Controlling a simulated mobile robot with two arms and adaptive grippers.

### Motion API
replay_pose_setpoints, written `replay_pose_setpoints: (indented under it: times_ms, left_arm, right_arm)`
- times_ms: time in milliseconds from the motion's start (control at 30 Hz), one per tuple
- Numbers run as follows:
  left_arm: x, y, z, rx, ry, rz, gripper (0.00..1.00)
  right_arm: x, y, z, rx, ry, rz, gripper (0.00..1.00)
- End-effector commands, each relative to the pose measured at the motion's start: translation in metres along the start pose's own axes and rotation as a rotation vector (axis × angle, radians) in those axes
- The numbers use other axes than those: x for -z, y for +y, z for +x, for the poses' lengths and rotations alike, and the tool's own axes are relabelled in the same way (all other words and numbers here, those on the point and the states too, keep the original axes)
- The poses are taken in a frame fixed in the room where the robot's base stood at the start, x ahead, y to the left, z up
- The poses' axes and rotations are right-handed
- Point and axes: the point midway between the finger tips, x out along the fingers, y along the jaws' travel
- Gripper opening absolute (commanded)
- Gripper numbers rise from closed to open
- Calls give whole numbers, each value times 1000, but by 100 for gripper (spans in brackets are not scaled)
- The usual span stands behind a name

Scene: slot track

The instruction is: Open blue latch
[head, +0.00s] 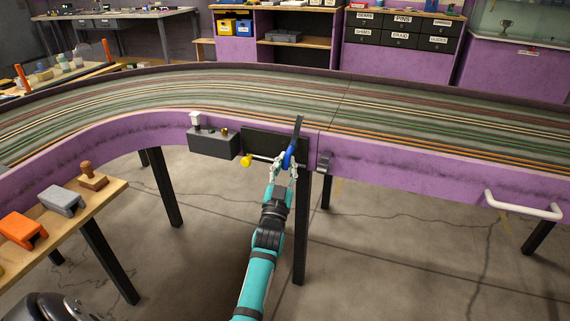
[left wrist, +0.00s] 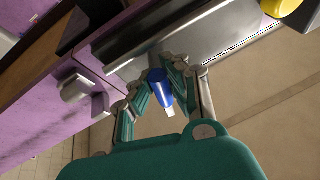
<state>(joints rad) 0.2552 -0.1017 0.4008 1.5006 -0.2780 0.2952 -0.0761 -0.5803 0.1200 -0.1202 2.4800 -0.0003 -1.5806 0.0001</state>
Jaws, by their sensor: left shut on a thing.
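The blue latch (head: 289,156) is a blue grip on the outer side of the purple track wall. A dark bar (head: 298,127) stands steeply up just above it. My left gripper (head: 285,166) is shut on the blue latch, coming from below. In the left wrist view the blue grip (left wrist: 158,85) lies between the two fingers, with a small pale tip showing below it. A grey catch (head: 324,161) on the wall stands right of the latch, apart from the gripper; it also shows in the left wrist view (left wrist: 78,88). My right gripper is not in view.
A yellow knob (head: 246,161) on a rod sticks out just left of my gripper, under a dark panel (head: 262,142). A grey box (head: 212,143) is farther left. A white handle (head: 522,205) is at the right. A wooden bench (head: 105,196) stands lower left. Floor below is open.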

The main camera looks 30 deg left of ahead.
Motion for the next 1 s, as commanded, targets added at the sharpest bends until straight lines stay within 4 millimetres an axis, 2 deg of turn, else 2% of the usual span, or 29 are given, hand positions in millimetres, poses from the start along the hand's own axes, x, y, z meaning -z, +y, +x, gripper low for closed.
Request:
replay_pose_setpoints:
  times_ms: [33,267,300,500,800,1000]
  left_arm:
    - [-6,5,-4,-8,-13,1,0]
    - [-6,5,-4,-9,-13,2,0]
    - [-6,5,-4,-9,-13,2,14]
    - [-4,3,-3,-6,-9,1,40]
    - [-2,1,-4,-3,-5,1,40]
    - [-3,2,-31,-4,-8,0,40]
  right_arm:
    - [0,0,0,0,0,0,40]
    - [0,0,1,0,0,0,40]
    - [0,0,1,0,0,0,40]
    - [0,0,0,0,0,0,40]
    - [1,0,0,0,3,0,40]
    - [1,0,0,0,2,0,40]
